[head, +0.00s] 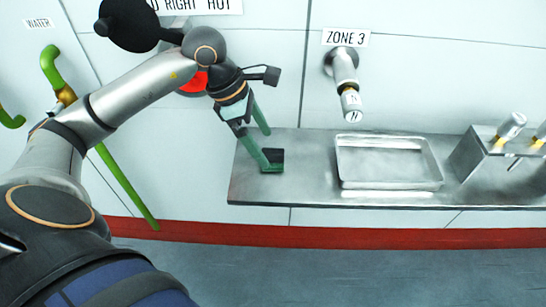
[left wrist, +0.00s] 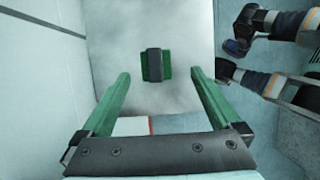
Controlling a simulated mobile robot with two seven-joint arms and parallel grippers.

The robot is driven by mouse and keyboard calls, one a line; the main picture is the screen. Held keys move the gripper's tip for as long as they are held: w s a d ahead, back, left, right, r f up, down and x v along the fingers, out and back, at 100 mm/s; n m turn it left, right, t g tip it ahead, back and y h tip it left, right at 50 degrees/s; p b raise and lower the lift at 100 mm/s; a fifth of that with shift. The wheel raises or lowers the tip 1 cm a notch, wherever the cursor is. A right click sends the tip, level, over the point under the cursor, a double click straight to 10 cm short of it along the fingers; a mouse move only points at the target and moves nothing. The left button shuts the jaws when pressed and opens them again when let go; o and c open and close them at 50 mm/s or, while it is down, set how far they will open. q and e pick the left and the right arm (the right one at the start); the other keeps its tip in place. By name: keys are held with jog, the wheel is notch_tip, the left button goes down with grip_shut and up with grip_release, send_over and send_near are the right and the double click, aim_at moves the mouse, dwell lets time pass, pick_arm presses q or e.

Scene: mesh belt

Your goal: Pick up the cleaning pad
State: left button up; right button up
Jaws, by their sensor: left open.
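The cleaning pad (head: 273,157) is a small green block with a dark grip on top. It lies near the left end of the metal shelf (head: 308,165). In the left wrist view the pad (left wrist: 167,66) shows ahead of the fingertips, in line with the gap between them. My left gripper (head: 266,148) is open with green fingers, and reaches down over the shelf's left end. In the head view one finger overlaps part of the pad; I cannot tell whether it touches. Nothing is held between the fingers. My right gripper does not show clearly in either view.
A shallow metal tray (head: 388,186) sits on the shelf to the right of the pad. A nozzle (head: 346,85) sticks out from the wall above it, under a ZONE 3 sign (head: 345,38). A metal holder (head: 487,158) stands farther right. Bare shelf lies between pad and tray.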

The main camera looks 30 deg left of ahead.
aim_at(272, 151)
pick_arm(q)
jog(key=x, duration=0.5)
jog(key=shift+w, duration=0.4)
jog(key=shift+r, duration=0.1)
jog(key=c, duration=1.4)
